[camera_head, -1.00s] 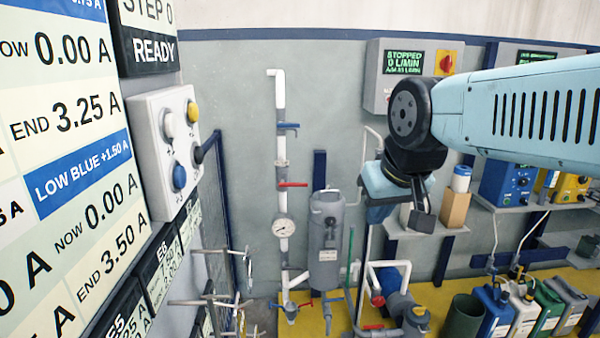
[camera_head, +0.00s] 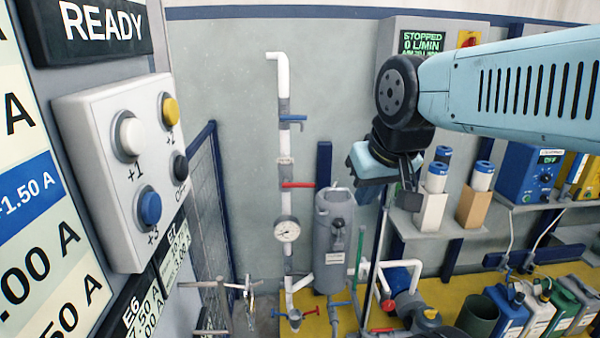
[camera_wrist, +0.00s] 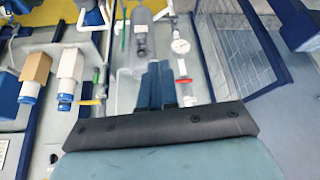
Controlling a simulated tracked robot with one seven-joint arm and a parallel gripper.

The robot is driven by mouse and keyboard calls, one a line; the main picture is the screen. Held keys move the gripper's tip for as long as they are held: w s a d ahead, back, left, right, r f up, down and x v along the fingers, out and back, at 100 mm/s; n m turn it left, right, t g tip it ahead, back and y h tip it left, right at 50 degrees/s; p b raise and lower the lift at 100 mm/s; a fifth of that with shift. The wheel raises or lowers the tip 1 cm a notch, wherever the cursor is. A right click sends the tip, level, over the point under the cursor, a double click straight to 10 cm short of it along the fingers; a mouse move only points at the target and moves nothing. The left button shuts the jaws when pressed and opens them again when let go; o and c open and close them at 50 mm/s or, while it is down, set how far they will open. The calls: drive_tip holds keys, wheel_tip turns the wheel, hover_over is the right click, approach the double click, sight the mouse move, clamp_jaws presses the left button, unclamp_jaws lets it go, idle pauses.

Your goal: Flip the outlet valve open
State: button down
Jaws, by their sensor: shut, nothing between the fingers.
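Several levered valves are in view, and I cannot tell by marking which is the outlet valve. On the upright white pipe (camera_head: 284,150), a blue lever (camera_head: 293,118) and, lower, a red lever (camera_head: 298,185) both lie across the pipe. The red lever also shows in the wrist view (camera_wrist: 184,81), just right of my fingers. At the pipe's foot are a small blue handle (camera_head: 294,315) and a red handle (camera_head: 311,312). My gripper (camera_head: 368,192) is right of the pipe, apart from every valve. In the wrist view its fingers (camera_wrist: 157,76) are together and empty.
A grey tank (camera_head: 333,240) and a pressure gauge (camera_head: 286,231) stand close to the pipe. A white button box (camera_head: 130,165) and mesh fence (camera_head: 210,215) are on the left. A shelf (camera_head: 420,225) with filter cartridges is right. The wall left of the pipe is clear.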

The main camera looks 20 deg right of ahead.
drive_tip(key=shift+w+a, duration=0.1)
drive_tip(key=shift+w, duration=0.05)
drive_tip(key=r+m+g+h, duration=0.1)
drive_tip(key=m+g, duration=0.1)
drive_tip(key=m, duration=1.8)
hover_over(299, 185)
drive_tip(key=s+d, duration=0.1)
drive_tip(key=s, duration=0.4)
drive_tip(key=shift+r, duration=0.2)
drive_tip(key=x, duration=1.4)
drive_tip(key=shift+s, duration=0.25)
